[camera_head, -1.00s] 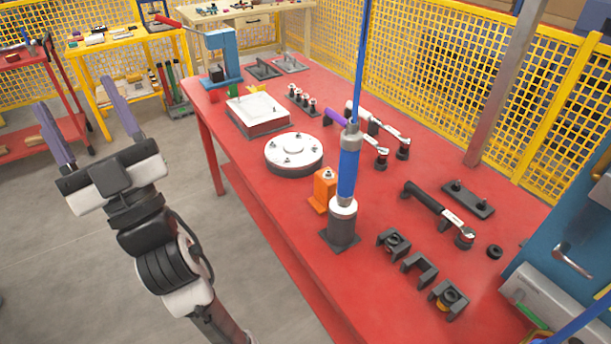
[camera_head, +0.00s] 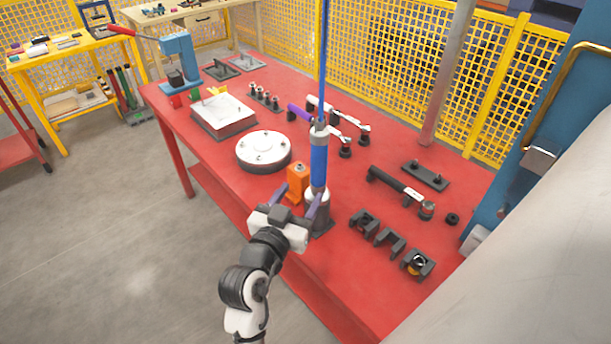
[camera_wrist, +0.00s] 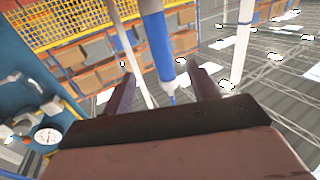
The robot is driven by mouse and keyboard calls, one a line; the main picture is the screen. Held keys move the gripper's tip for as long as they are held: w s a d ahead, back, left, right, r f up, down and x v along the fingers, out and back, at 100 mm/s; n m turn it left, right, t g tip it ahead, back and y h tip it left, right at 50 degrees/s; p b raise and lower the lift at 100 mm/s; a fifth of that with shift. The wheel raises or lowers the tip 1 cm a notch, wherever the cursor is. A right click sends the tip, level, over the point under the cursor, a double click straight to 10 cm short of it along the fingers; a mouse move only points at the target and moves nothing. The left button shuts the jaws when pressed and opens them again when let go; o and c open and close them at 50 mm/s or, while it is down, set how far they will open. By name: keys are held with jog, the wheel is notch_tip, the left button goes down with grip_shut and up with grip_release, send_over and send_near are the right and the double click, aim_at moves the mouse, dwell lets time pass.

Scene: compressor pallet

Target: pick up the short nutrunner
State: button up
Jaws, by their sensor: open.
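An upright tool with a blue body (camera_head: 318,160), which I take for the short nutrunner, stands in a grey holder (camera_head: 320,222) near the table's front edge. A thin blue hose or cord rises from its top. My gripper (camera_head: 294,200) is open at the front of the table, its two purple-grey fingers pointing toward the tool, close to its lower part. In the wrist view the blue body (camera_wrist: 157,45) shows between the open fingers (camera_wrist: 161,78). I cannot tell how deep it lies between them, and no contact is visible.
An orange block (camera_head: 298,180) stands close left of the tool. A white round flange (camera_head: 263,149) lies farther left. Black U-shaped holders (camera_head: 390,242) and a black-handled angle tool (camera_head: 398,187) are to the right. The red table (camera_head: 350,285) has free room at its front right.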

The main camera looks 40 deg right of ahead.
aim_at(316, 169)
jog(key=d+b, duration=0.1)
jog(key=b, duration=0.2)
jog(key=w+d+b, duration=0.1)
jog(key=b, duration=0.3)
jog(key=shift+f, duration=0.3)
jog(key=b, duration=0.3)
jog(key=shift+w, duration=0.2)
jog(key=x, duration=0.5)
jog(key=shift+r+b, duration=0.35)
jog(key=shift+b, duration=0.05)
jog(key=p+x, duration=0.2)
jog(key=x, duration=0.3)
jog(key=shift+s+d, duration=0.1)
jog(key=shift+d, duration=0.1)
jog(key=shift+w+d+f, duration=0.15)
jog(key=shift+w+d, duration=0.1)
jog(key=shift+d, duration=0.05)
grip_shut()
